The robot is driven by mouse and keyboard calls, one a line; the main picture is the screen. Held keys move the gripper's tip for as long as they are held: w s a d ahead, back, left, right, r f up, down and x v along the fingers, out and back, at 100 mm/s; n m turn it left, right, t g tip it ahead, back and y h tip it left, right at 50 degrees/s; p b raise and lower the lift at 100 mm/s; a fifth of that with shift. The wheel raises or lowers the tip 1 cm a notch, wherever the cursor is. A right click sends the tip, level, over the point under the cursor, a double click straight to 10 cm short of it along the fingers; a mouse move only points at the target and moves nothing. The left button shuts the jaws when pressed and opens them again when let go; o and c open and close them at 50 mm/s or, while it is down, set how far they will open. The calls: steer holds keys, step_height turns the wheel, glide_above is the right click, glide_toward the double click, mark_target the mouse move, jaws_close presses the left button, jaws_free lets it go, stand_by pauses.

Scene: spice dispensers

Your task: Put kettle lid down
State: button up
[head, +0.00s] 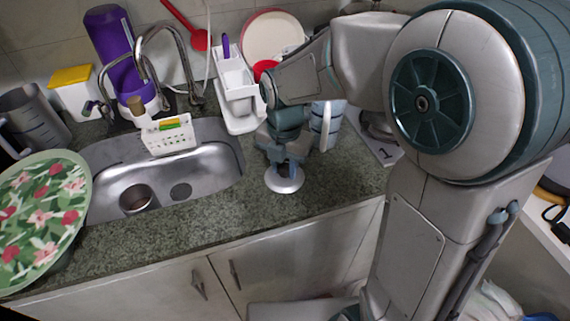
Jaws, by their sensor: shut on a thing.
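The kettle lid (285,181) is a small, shiny, pale metal disc. It shows over the green speckled counter, just right of the sink. My gripper (284,166) points down and is shut on the top of the lid. The lid looks level and is at or very close to the counter surface; I cannot tell if it touches. The fingertips and the lid's knob are too small to see clearly. A metal object (376,124), perhaps a kettle or pot, is partly hidden behind my arm.
The sink (215,160) is left of my gripper, with a cup inside. A white dish rack (240,118) and a striped cup (333,120) stand behind it. A floral tray (40,215) is at far left. The counter (330,180) is clear right of the lid.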

mark_target(285, 166)
steer(key=o, duration=1)
steer(key=shift+c, duration=0.2)
step_height(285, 166, up, 12)
steer(key=p, duration=0.1)
steer(key=s+d+f+m+t, duration=0.1)
steer(key=s+d+f+m, duration=0.2)
steer(key=m, duration=1.2)
steer(key=s+d+f+m+t, duration=0.1)
steer(key=s+d+f+m, duration=0.1)
steer(key=s+d+m, duration=0.7)
steer(key=shift+d+f+m+t, duration=0.35)
steer(key=shift+f+m+t, duration=0.05)
steer(key=shift+m, duration=2.8)
